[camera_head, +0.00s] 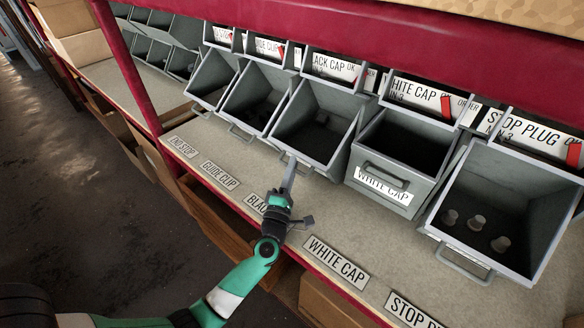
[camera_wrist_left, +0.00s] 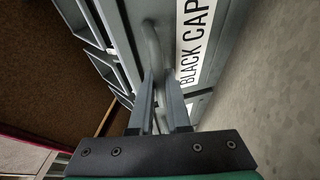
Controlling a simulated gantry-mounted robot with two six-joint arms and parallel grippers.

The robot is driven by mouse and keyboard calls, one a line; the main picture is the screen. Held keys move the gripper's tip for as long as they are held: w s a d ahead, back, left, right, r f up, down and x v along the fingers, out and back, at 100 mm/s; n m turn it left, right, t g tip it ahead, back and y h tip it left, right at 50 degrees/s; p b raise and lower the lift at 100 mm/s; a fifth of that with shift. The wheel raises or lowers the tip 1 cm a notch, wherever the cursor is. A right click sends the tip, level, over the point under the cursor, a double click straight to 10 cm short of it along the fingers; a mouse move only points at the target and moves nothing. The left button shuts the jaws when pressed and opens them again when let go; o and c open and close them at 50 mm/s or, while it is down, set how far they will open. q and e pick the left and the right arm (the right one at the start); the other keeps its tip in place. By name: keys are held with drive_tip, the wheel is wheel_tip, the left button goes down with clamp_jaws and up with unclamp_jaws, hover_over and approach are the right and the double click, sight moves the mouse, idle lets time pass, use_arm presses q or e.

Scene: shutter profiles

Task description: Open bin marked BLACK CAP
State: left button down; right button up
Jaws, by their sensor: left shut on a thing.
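The BLACK CAP bin (camera_head: 318,152) is a grey bin in the middle of the row. It is tilted forward with its dark interior showing; small dark items in it are hard to make out. Its BLACK CAP front label (camera_wrist_left: 194,42) shows in the left wrist view. My left gripper (camera_head: 289,165) is at the bin's lower front edge. In the left wrist view the fingers (camera_wrist_left: 160,92) are shut on the bin's grey handle (camera_wrist_left: 152,45). My right gripper is not in view.
The WHITE CAP bin (camera_head: 385,178) to the right stands upright with its front label facing out. The STOP PLUG bin (camera_head: 487,257) and the GUIDE CLIP bin (camera_head: 240,121) are tilted forward. A labelled shelf ledge (camera_head: 310,218) runs below; a red beam (camera_head: 400,45) crosses above.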

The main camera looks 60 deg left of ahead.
use_arm(q)
drive_tip(key=c, duration=1.2)
unclamp_jaws()
drive_tip(key=shift+o, duration=0.2)
drive_tip(key=s+d+p, duration=0.1)
drive_tip(key=s+d, duration=0.2)
drive_tip(key=s+d+p, duration=0.1)
drive_tip(key=s+d, duration=0.3)
drive_tip(key=s+d+p, duration=0.2)
drive_tip(key=s+d, duration=0.1)
drive_tip(key=shift+s+d+f, duration=0.2)
drive_tip(key=shift+d+f, duration=0.1)
drive_tip(key=shift+f, duration=0.1)
